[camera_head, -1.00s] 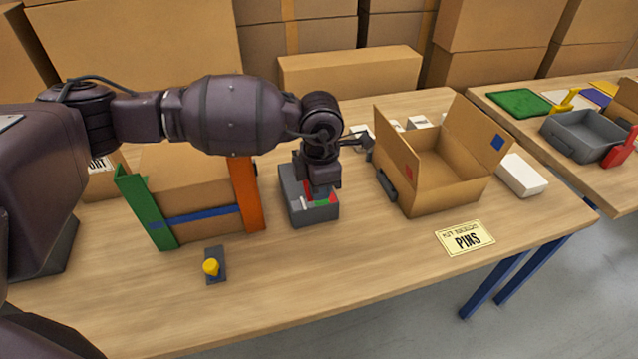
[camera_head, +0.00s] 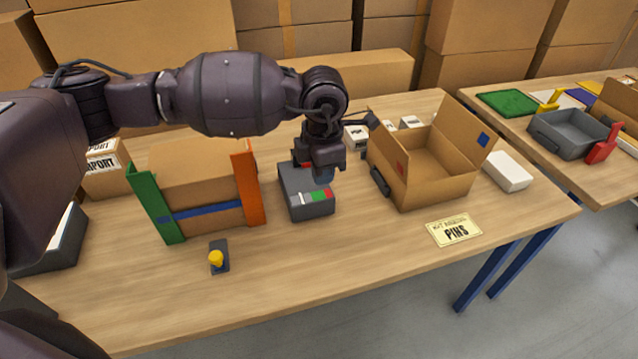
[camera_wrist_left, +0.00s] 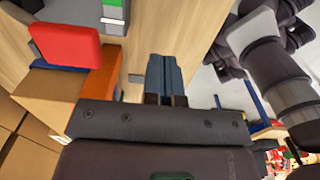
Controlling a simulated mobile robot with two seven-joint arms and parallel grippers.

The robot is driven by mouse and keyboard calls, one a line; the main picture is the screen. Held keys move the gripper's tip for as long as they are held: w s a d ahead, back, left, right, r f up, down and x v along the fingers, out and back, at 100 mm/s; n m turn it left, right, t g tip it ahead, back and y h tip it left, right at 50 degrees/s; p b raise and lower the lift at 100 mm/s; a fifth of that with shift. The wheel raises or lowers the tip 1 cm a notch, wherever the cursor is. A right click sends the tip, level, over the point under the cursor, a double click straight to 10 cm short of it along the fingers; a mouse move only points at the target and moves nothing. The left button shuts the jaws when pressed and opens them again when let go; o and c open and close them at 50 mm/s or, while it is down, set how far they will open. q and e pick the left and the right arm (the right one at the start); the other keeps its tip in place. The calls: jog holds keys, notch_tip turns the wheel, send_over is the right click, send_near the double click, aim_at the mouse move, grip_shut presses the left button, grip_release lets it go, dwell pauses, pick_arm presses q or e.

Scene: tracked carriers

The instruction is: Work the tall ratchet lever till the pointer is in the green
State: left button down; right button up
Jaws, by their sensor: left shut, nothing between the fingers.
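The ratchet unit is a grey box (camera_head: 292,188) on the table; its top edge also shows in the left wrist view (camera_wrist_left: 75,18). Its front strip has white, green (camera_head: 319,196) and red parts; I cannot tell exactly where the pointer stands. A red lever handle (camera_wrist_left: 62,45) shows large in the left wrist view; in the head view it is mostly hidden behind my gripper. My left gripper (camera_head: 324,176) is shut and empty, above the unit's right side. In the left wrist view its fingertips (camera_wrist_left: 162,62) are together, apart from the red handle.
A carton between green and orange panels (camera_head: 247,188) stands left of the unit. An open carton (camera_head: 430,188) stands close on the right. The front middle is clear.

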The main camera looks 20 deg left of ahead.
pick_arm(q)
notch_tip(320, 180, up, 6)
jog(key=s+d, duration=0.1)
jog(key=shift+s+d+f, duration=0.15)
jog(key=shift+s, duration=0.25)
pick_arm(e)
jog(key=shift+w+a+r, duration=0.15)
jog(key=shift+w+r, duration=0.3)
jog(key=shift+w, duration=0.25)
jog(key=shift+s+f, duration=0.3)
jog(key=shift+s, duration=0.2)
